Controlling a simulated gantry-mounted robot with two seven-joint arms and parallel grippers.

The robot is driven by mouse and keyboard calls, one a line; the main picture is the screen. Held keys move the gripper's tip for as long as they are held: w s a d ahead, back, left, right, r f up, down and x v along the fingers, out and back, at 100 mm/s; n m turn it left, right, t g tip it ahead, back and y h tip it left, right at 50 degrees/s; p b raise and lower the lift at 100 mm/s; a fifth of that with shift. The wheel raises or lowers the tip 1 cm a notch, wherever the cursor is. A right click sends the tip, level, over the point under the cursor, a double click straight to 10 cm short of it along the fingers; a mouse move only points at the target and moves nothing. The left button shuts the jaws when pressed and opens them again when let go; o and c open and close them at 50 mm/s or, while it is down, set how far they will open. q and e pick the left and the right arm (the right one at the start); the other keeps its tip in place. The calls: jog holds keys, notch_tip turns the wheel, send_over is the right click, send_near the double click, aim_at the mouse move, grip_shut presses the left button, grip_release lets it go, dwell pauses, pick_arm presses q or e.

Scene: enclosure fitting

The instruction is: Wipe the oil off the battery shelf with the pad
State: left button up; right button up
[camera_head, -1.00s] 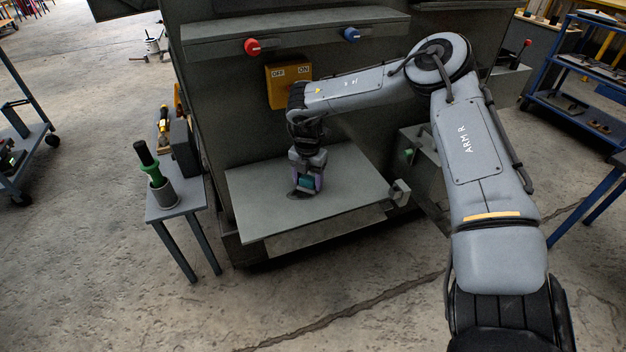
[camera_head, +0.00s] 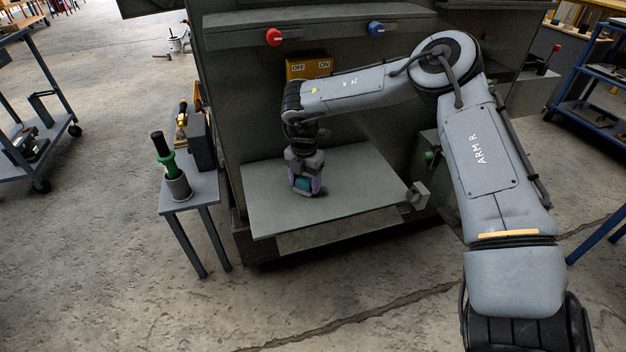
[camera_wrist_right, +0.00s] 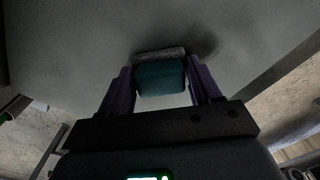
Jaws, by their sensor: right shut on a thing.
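The battery shelf (camera_head: 350,200) is a flat grey plate sticking out from the front of the dark cabinet. My right gripper (camera_head: 304,186) points down at the left half of the shelf and is shut on the pad. The pad (camera_wrist_right: 161,78) has a teal block and a grey underside, and sits between the purple fingers in the right wrist view. Its underside appears to be against the shelf. A dark smudge of oil (camera_wrist_right: 207,47) shows beside the pad in the right wrist view. The gripper hides the shelf under it in the head view. My left gripper is not in view.
A small side table (camera_head: 196,196) at the left holds a cup (camera_head: 178,188) with a green-and-black tool. Above the shelf are a yellow OFF/ON box (camera_head: 309,66), a red knob (camera_head: 273,37) and a blue knob (camera_head: 375,28). A bracket (camera_head: 417,195) stands at the shelf's right edge.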

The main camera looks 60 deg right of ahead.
jog(key=shift+w+a+f, duration=0.1)
jog(key=shift+w+a, duration=0.4)
jog(key=shift+a, duration=0.15)
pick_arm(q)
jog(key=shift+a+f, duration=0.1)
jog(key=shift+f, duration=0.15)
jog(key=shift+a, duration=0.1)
pick_arm(e)
jog(key=shift+a+r+p, duration=0.15)
jog(key=shift+r+p, duration=0.15)
jog(key=shift+r, duration=0.25)
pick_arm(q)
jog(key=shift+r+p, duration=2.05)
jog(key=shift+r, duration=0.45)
pick_arm(e)
jog(key=shift+r, duration=2.55)
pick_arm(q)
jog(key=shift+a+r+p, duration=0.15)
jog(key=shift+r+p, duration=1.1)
pick_arm(e)
jog(key=shift+r, duration=1.5)
